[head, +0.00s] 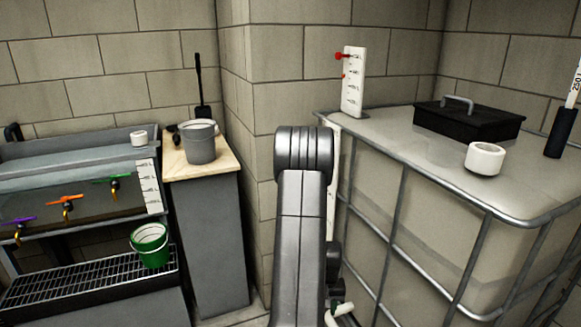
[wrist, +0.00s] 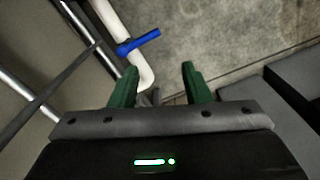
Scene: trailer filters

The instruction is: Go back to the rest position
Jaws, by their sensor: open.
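My gripper (wrist: 160,78) shows in the wrist view with its two green fingers spread apart and nothing between them. Below the fingers in that view, a white pipe (wrist: 105,14) with a blue valve handle (wrist: 139,42) lies beyond the left finger; I cannot tell the exact gap. In the head view my arm stands in the middle, in front of the wall corner, and hides part of the large tank's left side.
A caged tank (head: 400,135) stands at right, carrying a black lidded box (head: 468,122) and a white cup (head: 485,158). At left are a grey bucket (head: 200,143) on a cabinet, a green bucket (head: 150,245) on a grate (head: 75,285), and colored taps (head: 67,203).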

